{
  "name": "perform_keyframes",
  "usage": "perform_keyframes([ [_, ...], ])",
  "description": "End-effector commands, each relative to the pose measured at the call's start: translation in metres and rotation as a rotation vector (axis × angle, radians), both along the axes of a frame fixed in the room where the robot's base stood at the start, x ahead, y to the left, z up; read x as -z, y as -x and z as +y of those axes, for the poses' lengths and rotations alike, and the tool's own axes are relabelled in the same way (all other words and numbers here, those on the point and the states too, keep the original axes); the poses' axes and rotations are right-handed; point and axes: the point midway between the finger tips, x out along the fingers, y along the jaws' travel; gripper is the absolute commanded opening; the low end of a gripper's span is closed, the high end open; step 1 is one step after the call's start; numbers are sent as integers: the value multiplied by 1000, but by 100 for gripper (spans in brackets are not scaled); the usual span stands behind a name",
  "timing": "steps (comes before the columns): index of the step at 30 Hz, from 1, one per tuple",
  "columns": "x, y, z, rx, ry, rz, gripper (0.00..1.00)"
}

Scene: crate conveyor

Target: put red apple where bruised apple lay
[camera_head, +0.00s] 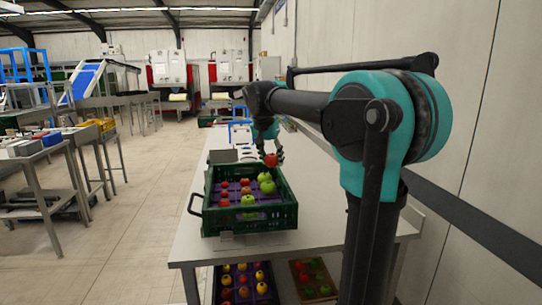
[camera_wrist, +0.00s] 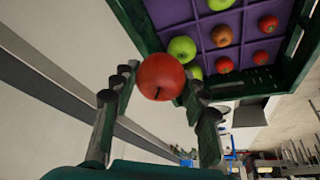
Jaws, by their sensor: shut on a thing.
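My gripper (camera_head: 270,154) is shut on a red apple (camera_head: 271,161), held above the far right part of a green crate (camera_head: 250,219) on the table. In the wrist view the red apple (camera_wrist: 162,77) sits between my two fingers, to the left of the crate wall. The crate has a purple divided insert (camera_wrist: 193,27) holding several red and green apples. One brownish-orange apple (camera_wrist: 221,35) sits in a compartment among them; I cannot tell whether it is bruised. Part of the insert is cut off by the wrist view's edge.
Below the table stand a crate of red and yellow apples (camera_head: 244,296) and a brown crate with red and green apples (camera_head: 315,291). A wall (camera_head: 330,35) runs along the right. Other work tables (camera_head: 30,155) stand left, across open floor (camera_head: 130,215).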

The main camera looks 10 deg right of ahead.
Motion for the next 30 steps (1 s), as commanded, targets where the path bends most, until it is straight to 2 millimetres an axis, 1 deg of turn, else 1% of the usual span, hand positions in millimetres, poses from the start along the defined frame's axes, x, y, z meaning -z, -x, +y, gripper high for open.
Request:
perform_keyframes([
  [30,109,0,0,0,0,0,15],
])
